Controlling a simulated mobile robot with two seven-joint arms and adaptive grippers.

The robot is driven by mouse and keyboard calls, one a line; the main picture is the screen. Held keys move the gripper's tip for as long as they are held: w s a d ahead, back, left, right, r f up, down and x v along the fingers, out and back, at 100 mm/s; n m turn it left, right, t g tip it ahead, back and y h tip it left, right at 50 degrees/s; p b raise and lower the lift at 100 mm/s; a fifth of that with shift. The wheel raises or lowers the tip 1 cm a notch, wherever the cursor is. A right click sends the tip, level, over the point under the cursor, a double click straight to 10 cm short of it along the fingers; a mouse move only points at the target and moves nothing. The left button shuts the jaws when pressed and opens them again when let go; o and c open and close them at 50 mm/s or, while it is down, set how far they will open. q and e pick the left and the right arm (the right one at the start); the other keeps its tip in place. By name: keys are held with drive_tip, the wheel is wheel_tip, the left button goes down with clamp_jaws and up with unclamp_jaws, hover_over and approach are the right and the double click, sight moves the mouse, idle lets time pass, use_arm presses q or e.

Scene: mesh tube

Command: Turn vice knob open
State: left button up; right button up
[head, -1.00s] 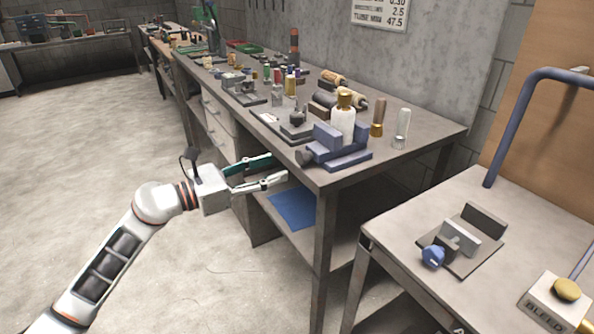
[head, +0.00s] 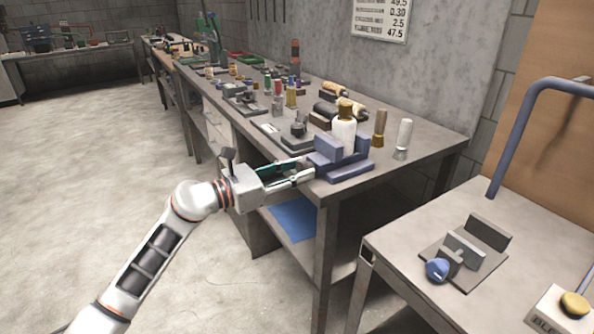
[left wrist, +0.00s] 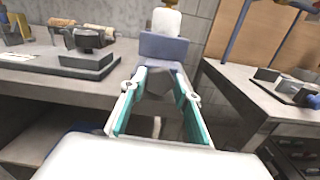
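The blue-grey vice (head: 345,170) stands on the front corner of the workbench, with a white bottle (head: 344,133) with a gold cap upright at its jaws. In the left wrist view the vice (left wrist: 165,47) is straight ahead, and its dark knob (left wrist: 159,82) faces me. My left gripper (head: 308,168) is at the vice's left side, at the bench edge. In the left wrist view its teal-lined fingers (left wrist: 160,73) are apart, with the knob between or just beyond their tips. I cannot tell whether they touch it. In the head view the gripper hides the knob. My right gripper is out of view.
A second small vice with a blue knob (head: 437,269) sits on the right table (head: 400,240). Dark blocks (head: 297,138), bottles and rollers crowd the workbench behind the vice. A blue sheet (head: 294,219) lies on the lower shelf. The floor at left is clear.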

use_arm(q)
drive_tip(key=c, duration=0.4)
drive_tip(key=shift+r+n+p, duration=0.15)
drive_tip(key=shift+n+p, duration=0.25)
drive_tip(key=shift+r+n, duration=0.1)
drive_tip(key=shift+n, duration=0.2)
drive_tip(key=shift+n+p, duration=0.7)
drive_tip(key=shift+p, duration=0.05)
drive_tip(key=shift+n+p, duration=0.5)
drive_tip(key=shift+n, duration=0.2)
drive_tip(key=shift+n+p, duration=0.55)
drive_tip(key=shift+n, duration=0.35)
drive_tip(key=shift+f+n+p, duration=0.3)
drive_tip(key=shift+n, duration=0.2)
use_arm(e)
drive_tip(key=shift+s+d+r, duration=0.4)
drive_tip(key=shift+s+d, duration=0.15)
